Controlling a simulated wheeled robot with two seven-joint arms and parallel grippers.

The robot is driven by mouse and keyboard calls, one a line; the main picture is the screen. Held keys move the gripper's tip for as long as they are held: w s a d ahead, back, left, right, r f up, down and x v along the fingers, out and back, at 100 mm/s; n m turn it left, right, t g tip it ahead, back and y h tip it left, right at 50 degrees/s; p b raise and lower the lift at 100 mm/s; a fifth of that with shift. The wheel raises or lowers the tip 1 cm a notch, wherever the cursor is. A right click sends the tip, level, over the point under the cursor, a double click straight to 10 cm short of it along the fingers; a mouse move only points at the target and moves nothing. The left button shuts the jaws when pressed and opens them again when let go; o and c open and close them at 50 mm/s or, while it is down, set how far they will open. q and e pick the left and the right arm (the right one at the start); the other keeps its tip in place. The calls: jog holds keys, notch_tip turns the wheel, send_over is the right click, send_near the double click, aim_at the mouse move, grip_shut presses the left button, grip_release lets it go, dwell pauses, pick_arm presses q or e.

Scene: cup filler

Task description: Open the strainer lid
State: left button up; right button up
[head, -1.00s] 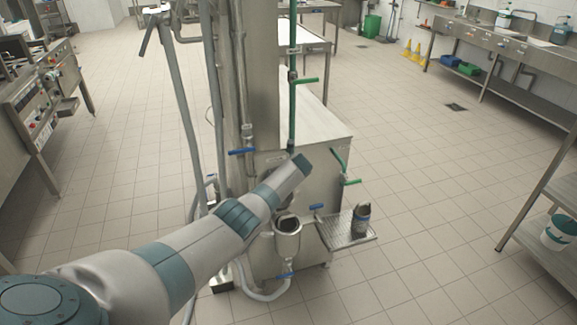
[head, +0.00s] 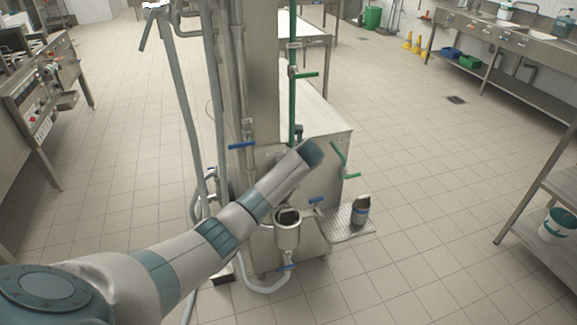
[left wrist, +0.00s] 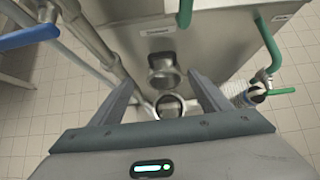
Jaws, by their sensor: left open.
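The strainer is a steel cup-shaped pot (head: 288,238) low on the front of the steel machine, with a round dark-looking top. In the left wrist view a round metal fitting (left wrist: 163,76) on the machine front stands just above a round opening (left wrist: 168,106). I cannot tell which part is the lid. My left gripper (left wrist: 161,80) is open and empty, its two fingers on either side of these round parts, apparently not touching them. My right gripper is not in view.
A blue-handled valve (head: 242,145) and pipes rise left of the pot. Green handles (head: 352,176) are to the right. A perforated drip tray (head: 345,226) holds a dark cup (head: 360,209). A hose (head: 262,289) runs below.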

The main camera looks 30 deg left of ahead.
pick_arm(q)
jog(key=shift+v, duration=0.8)
